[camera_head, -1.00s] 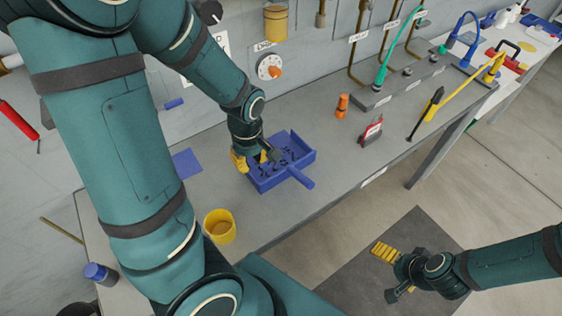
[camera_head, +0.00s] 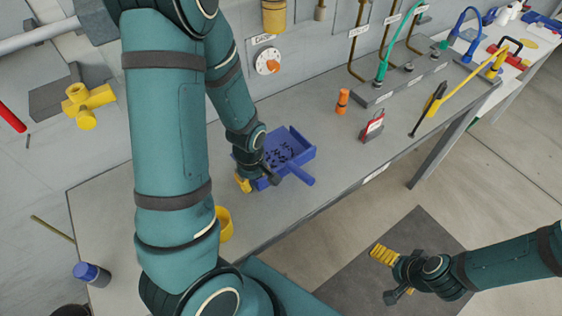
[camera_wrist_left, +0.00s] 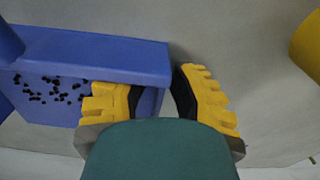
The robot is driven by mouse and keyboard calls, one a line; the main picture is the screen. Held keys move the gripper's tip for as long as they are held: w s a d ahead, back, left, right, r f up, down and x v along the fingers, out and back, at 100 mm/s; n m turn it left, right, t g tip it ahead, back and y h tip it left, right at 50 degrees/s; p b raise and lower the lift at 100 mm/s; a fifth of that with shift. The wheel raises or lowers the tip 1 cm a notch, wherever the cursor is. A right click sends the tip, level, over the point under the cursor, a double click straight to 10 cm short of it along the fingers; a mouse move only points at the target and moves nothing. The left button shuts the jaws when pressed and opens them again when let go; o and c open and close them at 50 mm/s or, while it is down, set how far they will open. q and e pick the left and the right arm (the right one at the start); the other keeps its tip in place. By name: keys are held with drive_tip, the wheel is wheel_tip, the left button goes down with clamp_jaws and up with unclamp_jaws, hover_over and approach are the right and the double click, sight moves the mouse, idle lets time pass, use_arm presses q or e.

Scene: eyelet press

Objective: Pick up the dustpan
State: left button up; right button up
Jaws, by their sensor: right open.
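My left gripper (camera_head: 245,181) is low at the dustpan's left side. In the left wrist view, the yellow fingers of my left gripper (camera_wrist_left: 160,97) are apart. One finger overlaps the blue dustpan (camera_wrist_left: 110,55) and the other is beyond its outer edge, with part of the side wall showing between them. Contact cannot be told. My right gripper (camera_head: 381,255) is open and empty above the dark floor mat.
A yellow cup (camera_head: 224,226) stands close in front of my left gripper, partly hidden by my arm. An orange cylinder (camera_head: 342,101) and a red-and-white item (camera_head: 373,126) stand right of the dustpan. Bare bench lies between them and the dustpan.

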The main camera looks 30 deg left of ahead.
use_arm(q)
drive_tip(key=shift+o, duration=0.3)
clamp_jaws()
